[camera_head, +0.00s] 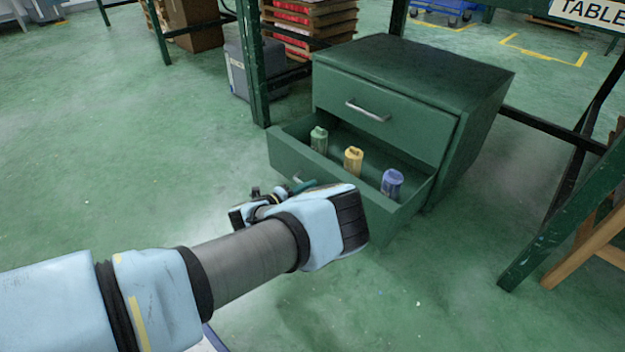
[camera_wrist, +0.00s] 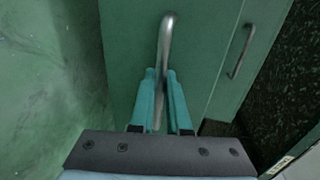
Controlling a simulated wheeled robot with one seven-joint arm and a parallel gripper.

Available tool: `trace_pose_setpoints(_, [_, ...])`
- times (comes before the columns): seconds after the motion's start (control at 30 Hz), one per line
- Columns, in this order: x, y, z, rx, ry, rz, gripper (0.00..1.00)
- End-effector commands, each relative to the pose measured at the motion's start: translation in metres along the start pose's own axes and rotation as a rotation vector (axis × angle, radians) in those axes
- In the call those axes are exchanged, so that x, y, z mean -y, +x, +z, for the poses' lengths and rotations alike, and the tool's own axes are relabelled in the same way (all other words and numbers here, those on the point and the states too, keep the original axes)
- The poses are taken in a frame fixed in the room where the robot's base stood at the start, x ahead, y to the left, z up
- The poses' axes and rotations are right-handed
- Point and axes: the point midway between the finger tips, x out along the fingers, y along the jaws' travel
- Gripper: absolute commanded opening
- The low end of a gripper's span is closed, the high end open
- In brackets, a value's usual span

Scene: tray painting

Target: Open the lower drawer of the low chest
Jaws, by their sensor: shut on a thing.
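The low chest (camera_head: 425,80) is dark green with two drawers and stands on the floor under a table frame. Its lower drawer (camera_head: 405,215) is pulled out, with a green bottle (camera_head: 319,140), a yellow bottle (camera_head: 353,161) and a blue bottle (camera_head: 392,183) standing inside. The upper drawer (camera_head: 375,112) is shut. In the wrist view, the fingers of my gripper (camera_wrist: 163,95) are shut on the lower drawer's metal bar handle (camera_wrist: 167,40). In the head view, my wrist hides most of that handle; one end shows.
The upper drawer's handle (camera_head: 368,110) is free. A green table leg (camera_head: 255,65) and a grey box (camera_head: 250,68) stand left of the chest. Another green leg (camera_head: 565,205) stands at right. The floor (camera_head: 120,170) to the left is clear.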

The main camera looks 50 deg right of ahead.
Motion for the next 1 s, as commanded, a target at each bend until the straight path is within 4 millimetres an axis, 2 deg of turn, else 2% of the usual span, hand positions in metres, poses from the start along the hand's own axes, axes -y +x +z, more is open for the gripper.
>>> trace_pose_setpoints(0.57, [-0.0005, -0.0053, -0.0006, -0.002, 0.001, -0.002, 0.0])
trace_pose_setpoints(0.6, [-0.0006, -0.0053, -0.0006, -0.002, 0.001, -0.002, 0.18])
trace_pose_setpoints(0.8, [-0.0009, -0.0054, -0.0004, -0.001, 0.0, -0.001, 0.41])
trace_pose_setpoints(0.87, [-0.0009, -0.0055, -0.0003, -0.001, 0.0, -0.001, 0.45])
trace_pose_setpoints(1.0, [-0.0011, -0.0056, -0.0002, -0.001, 0.0, -0.001, 0.45])
